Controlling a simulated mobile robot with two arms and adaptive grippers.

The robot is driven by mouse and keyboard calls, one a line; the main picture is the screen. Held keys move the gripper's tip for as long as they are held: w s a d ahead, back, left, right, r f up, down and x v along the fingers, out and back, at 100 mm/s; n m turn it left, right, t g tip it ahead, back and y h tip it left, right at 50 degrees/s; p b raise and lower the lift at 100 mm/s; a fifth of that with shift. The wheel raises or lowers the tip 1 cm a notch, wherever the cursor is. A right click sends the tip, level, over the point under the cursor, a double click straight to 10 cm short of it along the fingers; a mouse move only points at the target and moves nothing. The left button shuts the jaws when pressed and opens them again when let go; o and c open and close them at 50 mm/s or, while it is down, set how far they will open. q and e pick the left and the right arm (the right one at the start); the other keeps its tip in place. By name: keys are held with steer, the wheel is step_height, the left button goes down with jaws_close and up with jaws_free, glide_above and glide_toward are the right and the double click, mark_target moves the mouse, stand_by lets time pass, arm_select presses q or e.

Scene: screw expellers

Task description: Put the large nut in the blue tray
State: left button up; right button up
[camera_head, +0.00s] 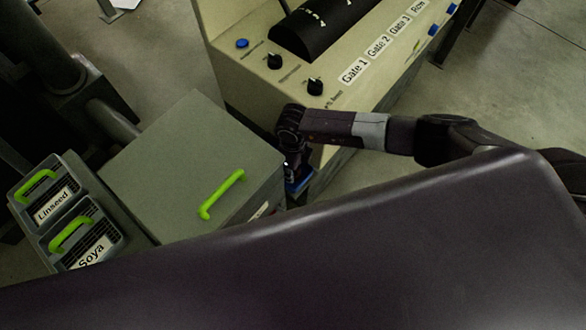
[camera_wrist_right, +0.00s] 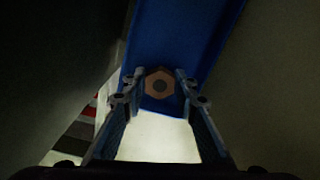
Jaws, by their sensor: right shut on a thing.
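The large nut (camera_wrist_right: 160,84) is a brown hexagon with a dark round hole. My right gripper (camera_wrist_right: 162,82) is shut on it, with one finger on each side. The blue tray (camera_wrist_right: 190,35) lies behind the nut in the right wrist view, and the nut overlaps its near end; the gap between them cannot be told. In the head view my right gripper (camera_head: 296,165) points down beside the grey box, with a small patch of blue just below it. The nut is hidden there. My left gripper is not in view.
A grey box (camera_head: 185,165) with a green handle (camera_head: 222,194) stands left of my right gripper. A beige control panel (camera_head: 270,90) with knobs stands behind it. Linseed (camera_head: 45,195) and Soya (camera_head: 85,240) bins are at far left. Open floor (camera_head: 510,90) shows at upper right.

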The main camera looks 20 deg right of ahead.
steer(key=shift+f, duration=0.15)
steer(key=o, duration=0.8)
step_height(320, 180, up, 12)
steer(key=shift+r+b, duration=0.2)
steer(key=shift+b, duration=0.2)
